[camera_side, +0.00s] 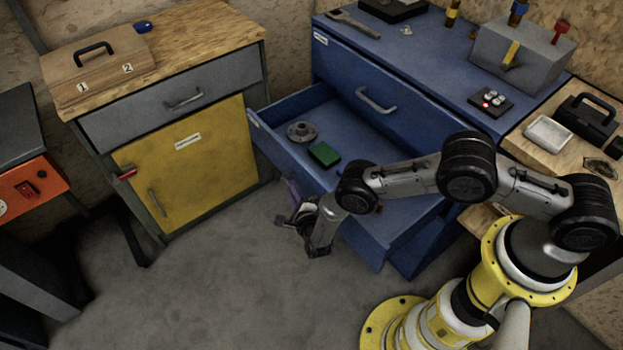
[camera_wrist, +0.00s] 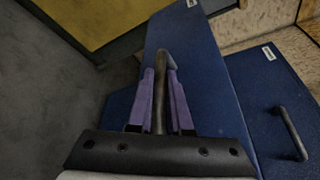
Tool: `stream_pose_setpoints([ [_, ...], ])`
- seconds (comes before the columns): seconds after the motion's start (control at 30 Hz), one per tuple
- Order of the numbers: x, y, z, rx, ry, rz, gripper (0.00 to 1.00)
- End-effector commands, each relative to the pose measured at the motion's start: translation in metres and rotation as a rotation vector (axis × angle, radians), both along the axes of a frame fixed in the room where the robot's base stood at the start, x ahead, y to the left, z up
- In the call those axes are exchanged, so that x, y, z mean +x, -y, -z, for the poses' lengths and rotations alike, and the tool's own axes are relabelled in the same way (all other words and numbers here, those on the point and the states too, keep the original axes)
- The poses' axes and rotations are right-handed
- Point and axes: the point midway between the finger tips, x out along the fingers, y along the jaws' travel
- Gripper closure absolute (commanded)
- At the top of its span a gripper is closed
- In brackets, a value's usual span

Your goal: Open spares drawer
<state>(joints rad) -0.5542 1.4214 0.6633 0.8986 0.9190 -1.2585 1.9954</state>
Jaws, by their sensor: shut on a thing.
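The lower blue drawer (camera_side: 272,146) of the blue cabinet stands well out from the body, its inside open to view. In it are a grey flange (camera_side: 301,131) and a green block (camera_side: 324,154). My gripper (camera_side: 293,219) is at the outer face of this drawer, low over the floor. In the wrist view its two purple fingers (camera_wrist: 161,95) are shut on the metal drawer handle (camera_wrist: 161,60), one on each side. A pale label is on the drawer front, too small to read. My arm hides part of the drawer's right side.
The upper blue drawer (camera_side: 376,101) is closed. A yellow-door cabinet (camera_side: 190,165) with a wooden top stands close to the open drawer's left. An orange box (camera_side: 30,187) is at far left. Bare grey floor (camera_side: 220,285) lies in front.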

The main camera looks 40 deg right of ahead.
Motion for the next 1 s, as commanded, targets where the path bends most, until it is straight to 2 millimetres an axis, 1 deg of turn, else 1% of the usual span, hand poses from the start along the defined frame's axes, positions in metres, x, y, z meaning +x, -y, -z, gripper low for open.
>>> stream_pose_setpoints([
  [0.03, 0.0, -0.011, 0.0, 0.002, 0.001, -0.004, 1.0],
  [0.1, 0.0, -0.022, 0.001, 0.001, 0.0, -0.003, 1.0],
  [0.3, 0.0, -0.042, 0.0, 0.001, 0.0, -0.001, 1.0],
  [0.5, 0.0, -0.049, 0.001, -0.001, -0.002, 0.0, 1.0],
  [0.83, 0.001, -0.049, 0.001, 0.0, -0.001, 0.0, 1.0],
  [0.87, 0.001, -0.049, 0.001, 0.001, -0.002, 0.0, 0.77],
  [0.9, 0.001, -0.049, 0.0, 0.001, -0.002, 0.0, 0.7],
  [1.0, 0.001, -0.049, 0.0, 0.0, -0.001, 0.0, 0.53],
])
